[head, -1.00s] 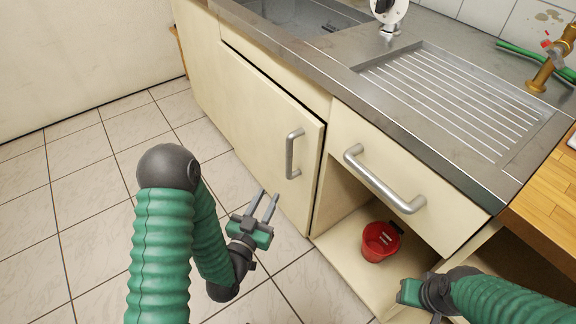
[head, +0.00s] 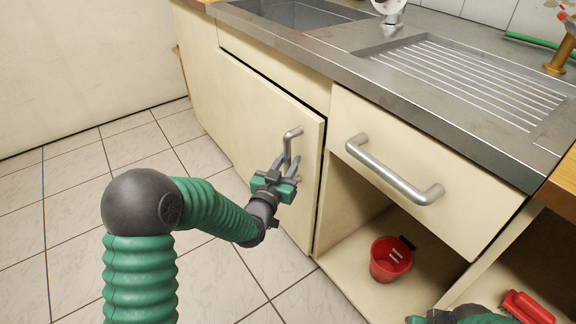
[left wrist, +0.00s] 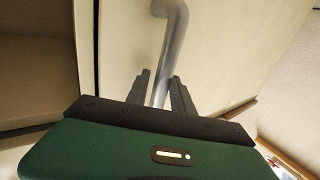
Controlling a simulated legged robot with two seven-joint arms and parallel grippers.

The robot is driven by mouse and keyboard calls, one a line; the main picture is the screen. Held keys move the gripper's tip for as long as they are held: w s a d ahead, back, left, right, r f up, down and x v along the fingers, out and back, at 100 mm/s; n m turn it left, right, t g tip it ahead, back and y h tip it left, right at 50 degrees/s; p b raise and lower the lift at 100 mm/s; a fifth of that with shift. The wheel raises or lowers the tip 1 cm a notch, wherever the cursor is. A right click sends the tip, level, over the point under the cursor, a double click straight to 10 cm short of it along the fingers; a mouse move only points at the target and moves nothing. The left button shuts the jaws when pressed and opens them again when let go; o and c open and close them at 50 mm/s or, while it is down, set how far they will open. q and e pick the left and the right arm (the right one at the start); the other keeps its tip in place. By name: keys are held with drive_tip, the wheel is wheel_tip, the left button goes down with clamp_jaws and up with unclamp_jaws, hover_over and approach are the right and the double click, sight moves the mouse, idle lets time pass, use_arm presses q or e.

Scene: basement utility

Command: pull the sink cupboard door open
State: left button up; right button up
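The cream sink cupboard door (head: 248,125) is under the sink, with a thin dark gap along its top and right edges. Its upright metal bar handle (head: 289,145) is near the right edge. My left gripper (head: 284,165) is at the handle's lower part, its fingers open, one on each side of the bar. In the left wrist view the handle (left wrist: 172,45) runs down between the two fingers (left wrist: 161,85); firm contact is not visible. My right gripper (head: 432,318) is at the bottom edge of the head view, mostly cut off, so its fingers cannot be judged.
A drawer front (head: 410,175) with a metal handle (head: 393,172) is right of the door. The steel counter (head: 330,60) overhangs. The tiled floor (head: 85,185) at left is clear.

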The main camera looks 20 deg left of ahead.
use_arm(q)
drive_tip(key=shift+a, duration=0.15)
drive_tip(key=shift+c, duration=0.2)
clamp_jaws()
idle(1.1)
